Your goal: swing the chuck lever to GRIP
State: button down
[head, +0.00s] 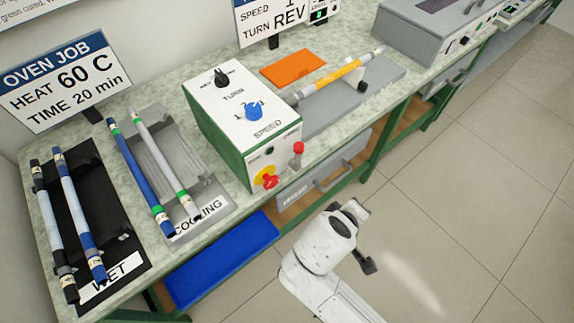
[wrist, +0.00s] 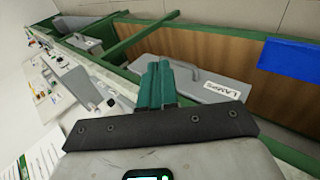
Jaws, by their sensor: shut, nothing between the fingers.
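The chuck lever (head: 298,149), a short stalk with a red knob, stands up at the front right corner of the green and white lathe box (head: 243,115). Its GRIP marking is too small to read. My gripper's teal fingers (wrist: 157,84) are together and empty in the wrist view. In the head view the end of my arm is in front of the bench, below and right of the lever and apart from it. The fingers are not clear there. I cannot make out the lever in the wrist view.
A red stop knob (head: 270,181) on yellow sits below the lever. A grey drawer (head: 325,178) with a handle lies under the bench; the wrist view shows a drawer labelled LAMPS (wrist: 222,88). A yellow rod (head: 338,75) lies along the lathe bed. Floor at right is clear.

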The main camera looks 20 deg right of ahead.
aim_at(298, 157)
jog(key=w+a+r+n+t+h+b, duration=0.1)
jog(key=w+a+r+n+t, duration=0.1)
jog(key=a, duration=0.4)
jog(key=w+a+r+n+t+h+b, duration=0.1)
jog(key=w+a+r+n+t, duration=0.1)
jog(key=a+t, duration=0.3)
jog(key=w+a+r+n+t+h+b, duration=0.1)
jog(key=w+a+r+n+t+b, duration=0.1)
jog(key=a, duration=0.7)
jog(key=shift+w+a+r+n+t+h, duration=0.25)
jog(key=shift+r+n+t+h, duration=0.15)
jog(key=shift+r+t, duration=0.45)
jog(key=s+d+p+x, duration=0.1)
jog(key=d+p+x, duration=0.1)
jog(key=x, duration=1.1)
jog(key=shift+s+p, duration=0.45)
jog(key=shift+p, duration=0.3)
jog(key=shift+w+d, duration=0.1)
jog(key=shift+d, duration=0.1)
